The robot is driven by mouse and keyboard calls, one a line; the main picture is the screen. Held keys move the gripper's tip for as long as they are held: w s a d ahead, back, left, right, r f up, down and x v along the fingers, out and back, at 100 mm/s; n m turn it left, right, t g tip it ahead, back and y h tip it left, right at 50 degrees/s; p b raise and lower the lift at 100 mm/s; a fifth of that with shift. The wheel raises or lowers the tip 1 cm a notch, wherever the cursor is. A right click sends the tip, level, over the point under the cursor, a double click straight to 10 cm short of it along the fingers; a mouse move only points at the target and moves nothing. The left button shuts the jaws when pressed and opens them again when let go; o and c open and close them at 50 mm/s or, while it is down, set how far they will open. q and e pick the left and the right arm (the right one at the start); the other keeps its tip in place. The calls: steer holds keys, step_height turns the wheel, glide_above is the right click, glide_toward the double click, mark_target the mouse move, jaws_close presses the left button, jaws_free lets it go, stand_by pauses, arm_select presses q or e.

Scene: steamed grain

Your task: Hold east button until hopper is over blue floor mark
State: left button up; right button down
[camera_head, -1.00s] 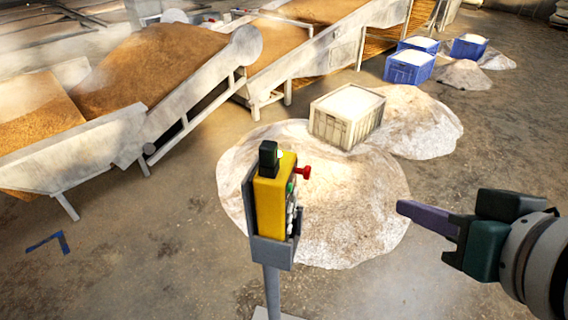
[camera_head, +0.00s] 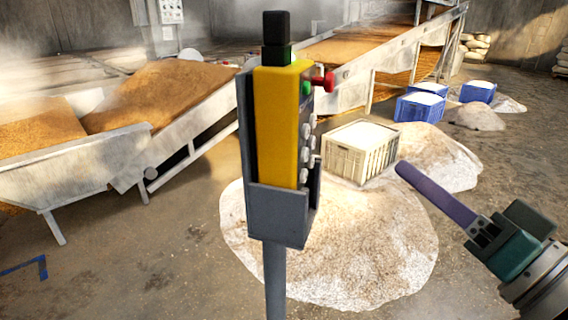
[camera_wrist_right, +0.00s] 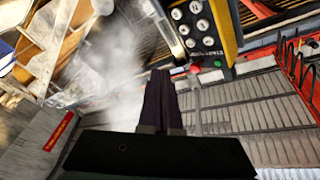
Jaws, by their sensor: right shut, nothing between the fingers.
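A yellow control box (camera_head: 276,128) with a black top, a red knob, a green button and several pale round buttons sits in a grey holder (camera_head: 278,212) on a post. Its button face also shows in the right wrist view (camera_wrist_right: 205,25). I cannot tell which button is east. My right gripper (camera_head: 402,172) is shut and empty, to the right of the box and apart from it. In the right wrist view its fingers (camera_wrist_right: 160,85) are together below the box. The blue floor mark (camera_head: 28,268) lies at the lower left. The hopper (camera_head: 75,165) appears to be the grain-filled metal trough, right of and behind the mark.
A pale grain heap (camera_head: 350,270) spreads behind the post. A cream crate (camera_head: 358,152) and blue crates (camera_head: 420,107) stand farther back. An inclined conveyor (camera_head: 385,60) runs across the back. Floor at the lower left is open.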

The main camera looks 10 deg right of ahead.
mark_target(305, 154)
stand_by(0.3)
steer(key=w+a+b, duration=0.1)
steer(key=w+a, duration=0.2)
steer(key=a, duration=0.5)
steer(key=shift+w+b, duration=0.3)
steer(key=shift+b, duration=0.05)
steer(key=shift+a, duration=0.1)
stand_by(1.7)
steer(key=shift+w+a, duration=0.15)
steer(key=shift+a, duration=0.2)
